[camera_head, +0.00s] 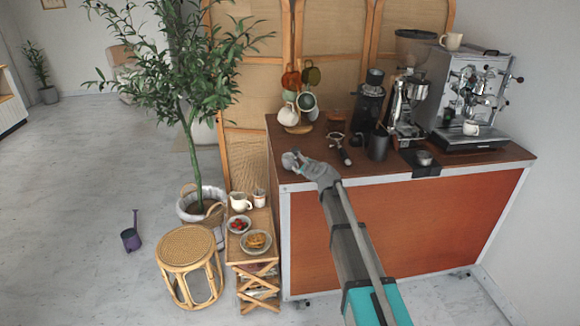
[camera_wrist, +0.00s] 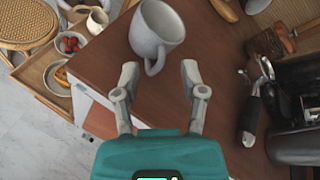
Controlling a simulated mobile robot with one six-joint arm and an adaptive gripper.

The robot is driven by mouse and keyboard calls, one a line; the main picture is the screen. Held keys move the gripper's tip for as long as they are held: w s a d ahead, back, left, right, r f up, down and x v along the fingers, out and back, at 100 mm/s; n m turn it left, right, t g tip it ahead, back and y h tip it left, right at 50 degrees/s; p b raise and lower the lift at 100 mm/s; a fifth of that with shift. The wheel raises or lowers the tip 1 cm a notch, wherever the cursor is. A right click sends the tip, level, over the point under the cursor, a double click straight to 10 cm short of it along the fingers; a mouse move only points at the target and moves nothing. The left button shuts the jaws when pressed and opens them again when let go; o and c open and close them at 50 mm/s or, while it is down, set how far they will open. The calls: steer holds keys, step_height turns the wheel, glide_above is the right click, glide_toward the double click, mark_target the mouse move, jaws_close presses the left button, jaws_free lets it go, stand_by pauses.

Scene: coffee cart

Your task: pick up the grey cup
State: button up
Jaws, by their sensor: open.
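The grey cup (camera_wrist: 165,22) stands near the left end of the brown cart top. Its handle (camera_wrist: 154,66) points toward my gripper. My gripper (camera_wrist: 160,76) is open, with a finger on either side of the handle's end and the cup's body just beyond the fingertips. Nothing is held. In the head view, my gripper (camera_head: 297,158) is at the cart's left front corner, and the grey cup (camera_head: 287,161) shows small beside the fingers, partly hidden by them.
A cup tree with hanging cups (camera_head: 300,128) stands behind. A portafilter (camera_wrist: 250,120) lies to the right, near the grinder (camera_head: 368,105) and espresso machine (camera_head: 470,95). A small wooden side table (camera_wrist: 30,70) with dishes stands lower left. The cart top (camera_wrist: 210,50) is bare right of the cup.

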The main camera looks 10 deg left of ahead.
mark_target(292, 164)
steer(key=shift+b+x, duration=0.3)
steer(key=shift+x, duration=1.05)
jaws_close()
